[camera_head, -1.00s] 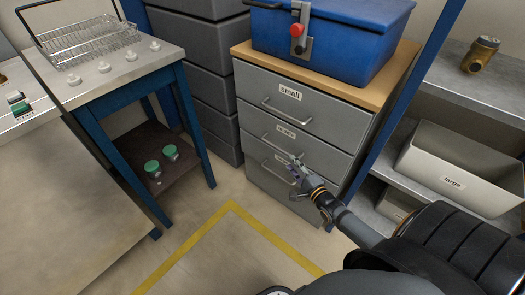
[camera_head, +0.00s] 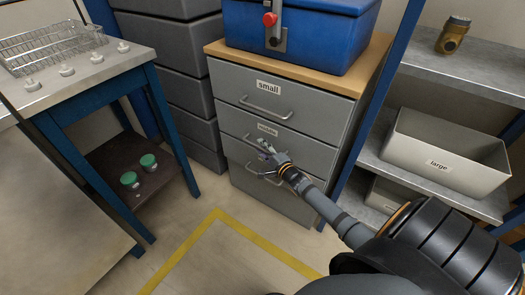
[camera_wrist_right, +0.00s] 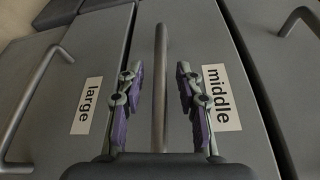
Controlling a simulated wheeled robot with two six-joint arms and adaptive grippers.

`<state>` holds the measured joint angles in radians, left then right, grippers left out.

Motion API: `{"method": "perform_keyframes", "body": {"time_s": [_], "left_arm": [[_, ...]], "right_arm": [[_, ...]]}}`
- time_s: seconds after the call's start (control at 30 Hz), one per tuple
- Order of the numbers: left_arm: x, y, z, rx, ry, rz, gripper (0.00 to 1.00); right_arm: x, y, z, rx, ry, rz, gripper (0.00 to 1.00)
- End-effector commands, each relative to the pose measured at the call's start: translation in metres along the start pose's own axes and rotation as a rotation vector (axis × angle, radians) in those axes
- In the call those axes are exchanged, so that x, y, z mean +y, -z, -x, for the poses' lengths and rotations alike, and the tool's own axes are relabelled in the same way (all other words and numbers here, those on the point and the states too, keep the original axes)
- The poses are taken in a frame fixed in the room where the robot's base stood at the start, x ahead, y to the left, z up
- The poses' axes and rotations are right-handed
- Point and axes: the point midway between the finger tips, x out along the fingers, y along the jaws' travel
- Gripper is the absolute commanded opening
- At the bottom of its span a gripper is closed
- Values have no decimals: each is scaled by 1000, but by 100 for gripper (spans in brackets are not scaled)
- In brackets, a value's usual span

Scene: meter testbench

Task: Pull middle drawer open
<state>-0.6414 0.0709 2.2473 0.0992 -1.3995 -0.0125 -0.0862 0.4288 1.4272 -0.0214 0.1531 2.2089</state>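The grey cabinet has drawers labelled small, middle and large. The middle drawer (camera_head: 308,152) looks shut. Its front and label also show in the right wrist view (camera_wrist_right: 222,97). My right gripper (camera_head: 266,153) is at the middle drawer's front and partly hides its handle. In the right wrist view, my right gripper (camera_wrist_right: 160,98) is open, with purple-padded fingers on either side of the middle drawer's bar handle (camera_wrist_right: 160,60). Gaps show between handle and fingers; contact is not visible. My left gripper is not in view.
A blue toolbox (camera_head: 300,32) with a red knob stands on the cabinet's wooden top (camera_head: 357,75). Right is a shelf with a white bin (camera_head: 447,150) labelled large. Left are a blue-legged table (camera_head: 110,75) and dark stacked drawers (camera_head: 180,72). Floor before the cabinet is clear.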

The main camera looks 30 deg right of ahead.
Motion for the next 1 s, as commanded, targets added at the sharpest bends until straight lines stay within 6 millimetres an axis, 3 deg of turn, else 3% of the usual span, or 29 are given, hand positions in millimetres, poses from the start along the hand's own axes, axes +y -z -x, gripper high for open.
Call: {"method": "perform_keyframes", "body": {"time_s": [0.17, 0.43, 1.0], "left_arm": [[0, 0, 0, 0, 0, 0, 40], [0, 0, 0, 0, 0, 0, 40], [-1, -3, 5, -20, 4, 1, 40]], "right_arm": [[0, 0, 0, 0, 0, 0, 34], [0, 0, 0, 0, 0, 0, 0], [0, -5, 3, 0, -1, 0, 0]]}}
